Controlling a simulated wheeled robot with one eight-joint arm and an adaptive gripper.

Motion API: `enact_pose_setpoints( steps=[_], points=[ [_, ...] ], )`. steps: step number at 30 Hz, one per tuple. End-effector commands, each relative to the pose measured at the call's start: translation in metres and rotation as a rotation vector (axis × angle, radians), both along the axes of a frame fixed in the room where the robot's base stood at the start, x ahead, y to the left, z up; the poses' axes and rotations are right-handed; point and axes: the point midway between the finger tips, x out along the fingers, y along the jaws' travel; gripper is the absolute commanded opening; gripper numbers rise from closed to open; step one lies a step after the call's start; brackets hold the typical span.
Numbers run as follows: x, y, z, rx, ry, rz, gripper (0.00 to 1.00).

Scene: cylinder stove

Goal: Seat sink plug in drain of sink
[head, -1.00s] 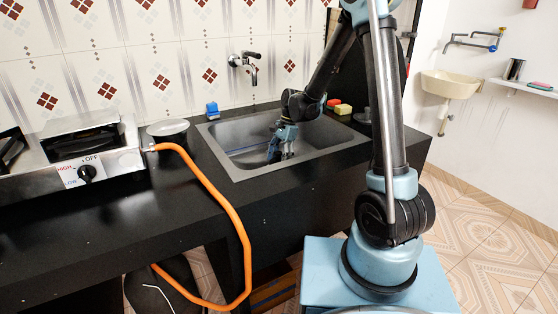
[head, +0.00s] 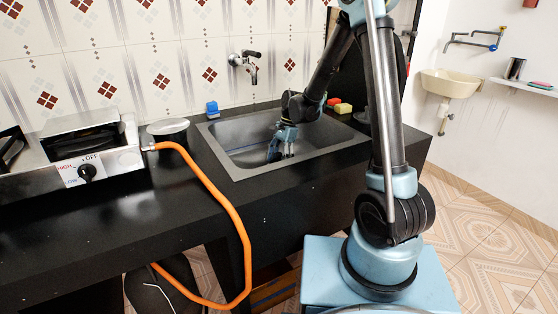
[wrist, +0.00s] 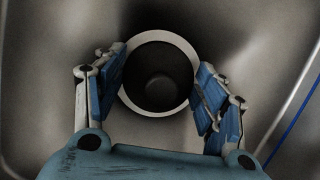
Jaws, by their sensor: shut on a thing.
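The sink (head: 215,134) is a grey metal basin set in the black counter. The plug shows a pale ring, a dark hollow and a rounded middle. The drain cannot be made out apart from the plug. I cannot tell whether the plug touches the basin floor.
A faucet (head: 246,62) juts from the wall behind the sink. A blue item (head: 212,109) and red and yellow sponges (head: 343,108) stand by the back rim.

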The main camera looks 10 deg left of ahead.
Motion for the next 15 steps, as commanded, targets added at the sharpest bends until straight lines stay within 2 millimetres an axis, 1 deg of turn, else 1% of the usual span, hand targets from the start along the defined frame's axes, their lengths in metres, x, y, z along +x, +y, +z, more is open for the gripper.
enact_pose_setpoints(
  steps=[11, 12, 15],
  points=[
    [-0.0001, -0.0001, -0.0074, 0.000, 0.000, 0.000, 0.41],
    [-0.0001, -0.0001, -0.0078, 0.000, 0.000, 0.000, 0.67],
    [-0.0002, -0.0001, -0.0076, 0.000, 0.000, 0.000, 0.88]
  ],
)
